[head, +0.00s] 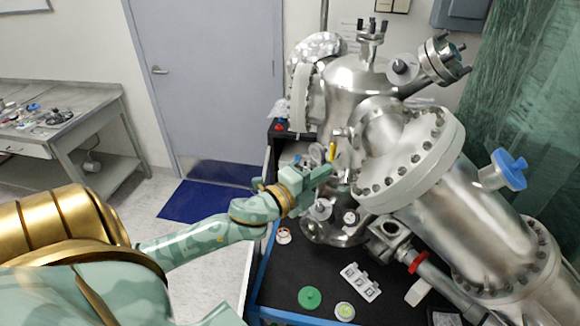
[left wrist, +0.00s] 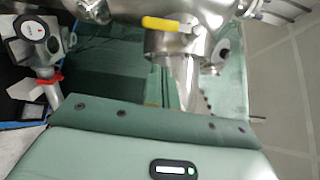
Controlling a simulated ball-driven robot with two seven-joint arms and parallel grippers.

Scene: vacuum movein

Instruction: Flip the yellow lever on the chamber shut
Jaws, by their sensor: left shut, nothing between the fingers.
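The steel chamber (head: 350,95) fills the middle and right of the head view. A small yellow lever (head: 332,152) stands nearly upright on its near side. In the left wrist view the yellow lever (left wrist: 174,24) lies across a round metal fitting (left wrist: 172,42). My left gripper (head: 328,171) is shut and empty, with its tip just below the lever in the head view. Its fingers (left wrist: 163,84) show in the left wrist view below the fitting. I cannot tell whether the tip touches the lever. My right gripper is in neither view.
A black tabletop (head: 290,290) with blue edging lies below the chamber. It holds a green disc (head: 309,298) and a white block with square markings (head: 360,282). A large flanged tube (head: 440,205) extends to the right. A grey side table (head: 70,130) stands far left.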

